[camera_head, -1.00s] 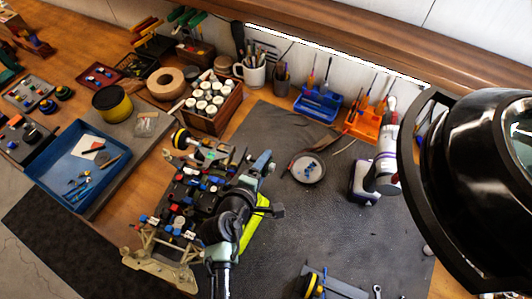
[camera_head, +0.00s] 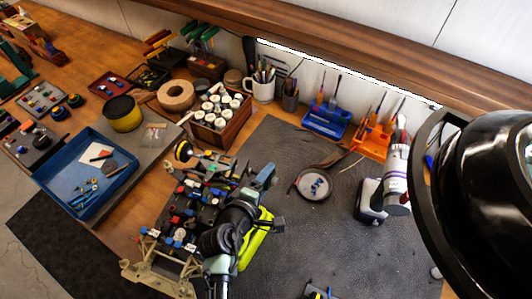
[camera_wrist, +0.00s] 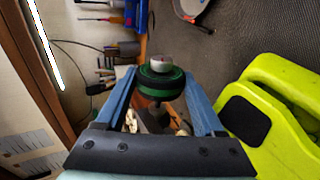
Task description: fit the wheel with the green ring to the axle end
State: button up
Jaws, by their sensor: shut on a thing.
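In the wrist view my gripper (camera_wrist: 160,98) has its blue fingers closed on both sides of a black wheel with a green ring (camera_wrist: 158,82). A small silver round piece (camera_wrist: 187,64) shows just beyond the wheel; I cannot tell what it belongs to. In the head view my gripper (camera_head: 262,177) is beside the right side of the car chassis (camera_head: 190,208), above the dark mat. The wheel cannot be made out there. The axle end cannot be told clearly in either view. A yellow-rimmed wheel (camera_head: 183,150) is at the chassis' far end.
A yellow-green object (camera_head: 256,238) lies close beside my wrist. A dish (camera_head: 315,186) and a power tool (camera_head: 385,195) are to the right on the mat (camera_head: 335,245). A crate of bottles (camera_head: 238,122) stands behind the chassis, a blue tray (camera_head: 60,165) left.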

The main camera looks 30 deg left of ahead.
jog(key=shift+f+n+y+p, duration=0.1)
jog(key=shift+n+y+p, duration=0.4)
jog(key=shift+p, duration=0.55)
dwell(0.9)
jog(key=shift+a+b, duration=0.35)
jog(key=shift+a, duration=0.2)
jog(key=shift+a+b, duration=0.35)
jog(key=shift+a, duration=0.35)
jog(key=shift+s+a, duration=0.1)
jog(key=shift+a, duration=0.5)
dwell(0.9)
